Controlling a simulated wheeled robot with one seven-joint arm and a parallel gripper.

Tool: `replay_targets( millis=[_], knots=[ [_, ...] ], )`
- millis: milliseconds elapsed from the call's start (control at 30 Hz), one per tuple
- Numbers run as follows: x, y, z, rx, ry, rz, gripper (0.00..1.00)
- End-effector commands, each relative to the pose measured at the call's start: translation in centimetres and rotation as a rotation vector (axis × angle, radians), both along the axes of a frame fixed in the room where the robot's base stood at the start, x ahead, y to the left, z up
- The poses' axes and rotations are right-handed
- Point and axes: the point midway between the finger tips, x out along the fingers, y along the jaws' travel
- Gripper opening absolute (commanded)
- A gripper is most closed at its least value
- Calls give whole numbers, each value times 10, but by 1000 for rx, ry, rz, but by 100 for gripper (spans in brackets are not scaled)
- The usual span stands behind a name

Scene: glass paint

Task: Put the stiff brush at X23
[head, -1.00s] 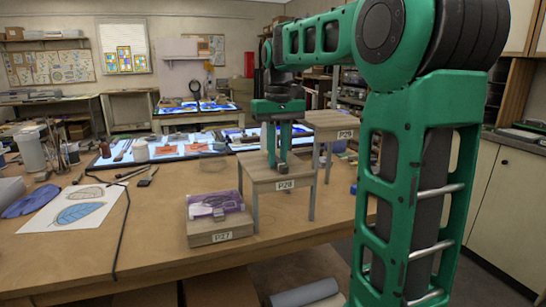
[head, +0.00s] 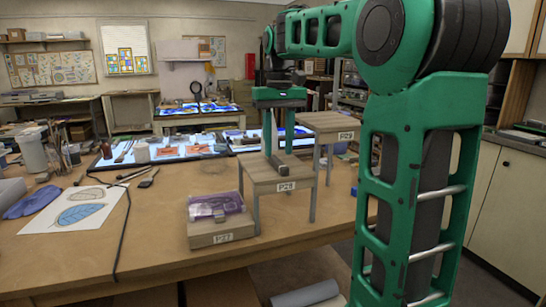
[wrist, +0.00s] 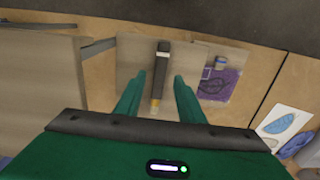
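The brush (wrist: 160,72), with a dark handle, a brass-coloured band and pale bristles, lies on the top of the small wooden stand labelled P28 (head: 259,187). In the head view the brush (head: 277,162) is small and dark on that top. My gripper (head: 279,152) is above the stand, pointing down. In the wrist view my gripper (wrist: 157,80) has its two green fingers well apart, with the brush seen between them and clear space on each side. I see no label reading X23.
A wooden block labelled P27 (head: 222,236) bears a purple-lined case (head: 215,205) left of the stand. A taller stand labelled P29 (head: 330,123) is behind right. A leaf drawing (head: 75,209) and a cable lie left. Open bench (head: 155,250) lies between.

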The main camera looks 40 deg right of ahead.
Motion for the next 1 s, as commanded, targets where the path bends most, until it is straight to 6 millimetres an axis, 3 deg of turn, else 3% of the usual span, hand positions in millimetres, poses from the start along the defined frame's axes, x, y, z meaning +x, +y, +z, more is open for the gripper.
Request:
replay_targets(
  millis=[367, 500, 700, 1000],
  knots=[
    [-1, -1, 25, -5, 3, -3, 35],
    [0, 0, 52, -3, 0, -2, 35],
    [0, 0, 78, -2, 1, -1, 35],
    [-1, 0, 86, -1, 2, -2, 35]
  ],
)
